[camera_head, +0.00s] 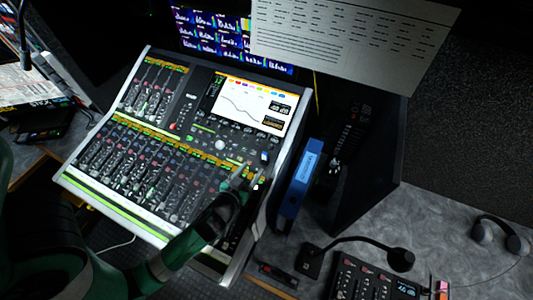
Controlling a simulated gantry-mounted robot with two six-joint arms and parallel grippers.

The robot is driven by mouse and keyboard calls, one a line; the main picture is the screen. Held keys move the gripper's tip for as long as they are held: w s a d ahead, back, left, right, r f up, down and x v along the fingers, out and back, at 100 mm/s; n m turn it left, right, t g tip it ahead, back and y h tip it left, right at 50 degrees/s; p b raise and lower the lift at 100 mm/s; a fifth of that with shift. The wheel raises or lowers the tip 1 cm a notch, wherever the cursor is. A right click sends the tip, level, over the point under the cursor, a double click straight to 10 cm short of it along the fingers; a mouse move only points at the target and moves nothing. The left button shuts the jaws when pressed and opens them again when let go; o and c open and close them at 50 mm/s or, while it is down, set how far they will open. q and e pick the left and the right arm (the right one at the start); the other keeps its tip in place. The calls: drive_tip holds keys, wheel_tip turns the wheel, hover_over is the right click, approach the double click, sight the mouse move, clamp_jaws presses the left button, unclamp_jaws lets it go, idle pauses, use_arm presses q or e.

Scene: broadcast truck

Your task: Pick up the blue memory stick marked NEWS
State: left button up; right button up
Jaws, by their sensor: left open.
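A small blue item (264,156) shows on the right side of the mixing console (140,215), just below its screen. It could be the memory stick, but it is too small to read any marking. My left gripper (247,178) is open over the console's right part, a little below and left of this item, with nothing seen between its fingers. I cannot tell its height above the console. A larger blue case (292,196) with a pale label stands beside the console's right edge; its lettering is not readable. My right gripper is not in view.
A gooseneck microphone (402,259) and a dark button panel (365,281) sit at the lower right. Headphones (500,236) lie at the far right. A printed sheet (350,45) hangs at the top.

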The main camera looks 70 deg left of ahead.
sight(264, 155)
use_arm(q)
drive_tip(key=x, duration=0.5)
drive_tip(key=shift+r, duration=0.15)
drive_tip(key=shift+b+x, duration=0.35)
drive_tip(key=shift+x, duration=2.6)
drive_tip(key=shift+w+d, duration=0.1)
drive_tip(key=shift+d, duration=0.05)
clamp_jaws()
